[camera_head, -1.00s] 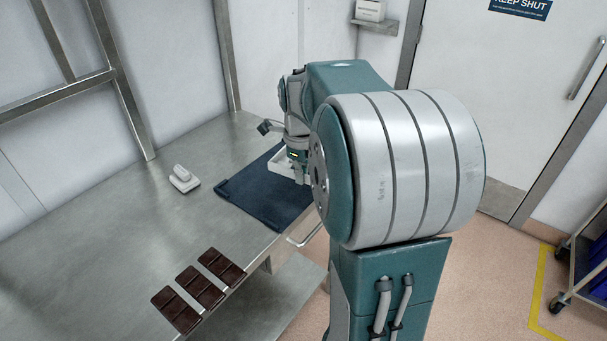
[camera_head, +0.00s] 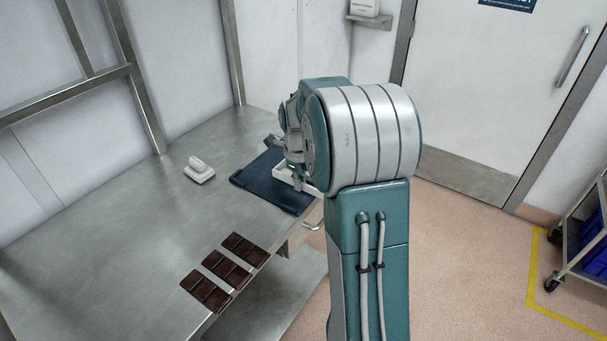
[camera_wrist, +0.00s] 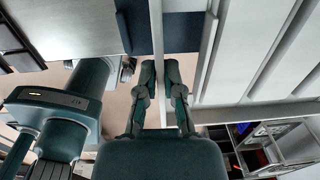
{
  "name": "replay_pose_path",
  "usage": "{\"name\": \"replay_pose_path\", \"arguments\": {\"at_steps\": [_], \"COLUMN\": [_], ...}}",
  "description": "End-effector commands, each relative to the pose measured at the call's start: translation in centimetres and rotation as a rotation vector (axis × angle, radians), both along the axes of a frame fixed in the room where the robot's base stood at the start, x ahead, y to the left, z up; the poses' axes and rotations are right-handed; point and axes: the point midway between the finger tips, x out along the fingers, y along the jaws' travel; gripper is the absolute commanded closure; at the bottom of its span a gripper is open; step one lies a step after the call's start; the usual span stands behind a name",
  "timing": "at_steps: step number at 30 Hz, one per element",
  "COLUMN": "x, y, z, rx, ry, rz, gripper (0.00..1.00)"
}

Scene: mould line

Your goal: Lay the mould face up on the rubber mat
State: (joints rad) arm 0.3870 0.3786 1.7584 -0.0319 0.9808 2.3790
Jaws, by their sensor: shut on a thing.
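The mould (camera_head: 284,174) shows in the head view as a pale, shallow tray shape, partly hidden by my arm. My gripper (camera_head: 294,168) is at it, over the far right part of the dark blue rubber mat (camera_head: 262,187). In the wrist view, my gripper (camera_wrist: 161,68) has its fingers close together, with a narrow grey strip running up from between them, seemingly the mould's edge. Dark blue mat shows on both sides of that strip. I cannot tell which way the mould faces or whether it touches the mat.
A white handled tool (camera_head: 199,172) stands left of the mat on the steel table (camera_head: 150,215). Several dark chocolate bars (camera_head: 228,268) lie near the table's front edge. A cart with blue crates (camera_head: 590,250) stands at the right.

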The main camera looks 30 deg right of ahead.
Motion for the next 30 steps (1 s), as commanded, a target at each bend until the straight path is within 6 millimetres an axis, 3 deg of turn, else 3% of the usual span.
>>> {"name": "replay_pose_path", "arguments": {"at_steps": [15,30], "x": [0.0,0.0], "y": [-0.4,-0.3], "z": [-4.3,-4.9], "rx": [0.003,0.002], "ry": [-0.001,-0.002], "rz": [0.000,0.000], "gripper": [1.00,1.00]}}
